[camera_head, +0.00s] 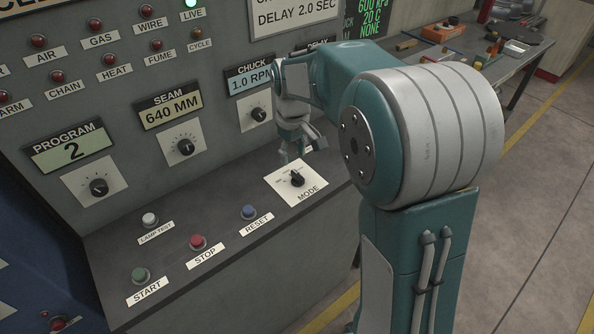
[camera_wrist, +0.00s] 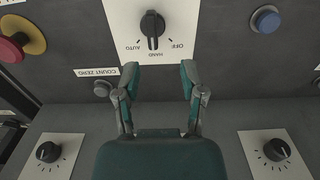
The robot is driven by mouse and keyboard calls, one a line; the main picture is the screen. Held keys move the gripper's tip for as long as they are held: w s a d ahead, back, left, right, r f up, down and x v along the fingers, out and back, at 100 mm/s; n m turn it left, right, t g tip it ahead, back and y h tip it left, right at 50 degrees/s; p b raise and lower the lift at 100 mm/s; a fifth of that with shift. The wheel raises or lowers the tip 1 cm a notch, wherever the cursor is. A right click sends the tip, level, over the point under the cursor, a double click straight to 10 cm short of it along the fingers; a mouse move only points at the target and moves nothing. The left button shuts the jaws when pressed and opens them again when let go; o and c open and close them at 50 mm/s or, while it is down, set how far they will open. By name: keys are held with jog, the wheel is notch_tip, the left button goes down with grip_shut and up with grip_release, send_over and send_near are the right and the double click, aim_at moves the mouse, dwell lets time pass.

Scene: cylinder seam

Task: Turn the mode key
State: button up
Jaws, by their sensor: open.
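The mode key (camera_head: 297,179) is a black knob on a white plate (camera_head: 311,191) marked MODE, on the sloping lower panel. In the wrist view the mode key (camera_wrist: 152,24) is at the top, its long grip upright in the picture, in line with the HAND mark. AUTO and OFF are to either side. My gripper (camera_head: 302,152) hangs over the panel behind the key. In the wrist view my gripper (camera_wrist: 160,78) is open, with its teal fingertips parted below the plate and nothing between them. The key is outside the fingers.
The blue RESET button (camera_head: 249,212), red STOP button (camera_head: 198,242) and green START button (camera_head: 141,276) line the panel. The chuck dial (camera_head: 258,114) is on the upright face close to my gripper. A red stop with a yellow ring (camera_wrist: 20,40) stands at upper left in the wrist view.

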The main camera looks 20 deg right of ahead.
aim_at(298, 174)
jog(key=f, duration=0.2)
jog(key=d+f, duration=0.1)
jog(key=f, duration=0.1)
jog(key=d+f, duration=0.1)
jog(key=f, duration=0.2)
jog(key=shift+a, duration=0.75)
jog(key=c, duration=0.4)
grip_shut()
jog(key=shift+d+f, duration=0.1)
jog(key=shift+d, duration=0.25)
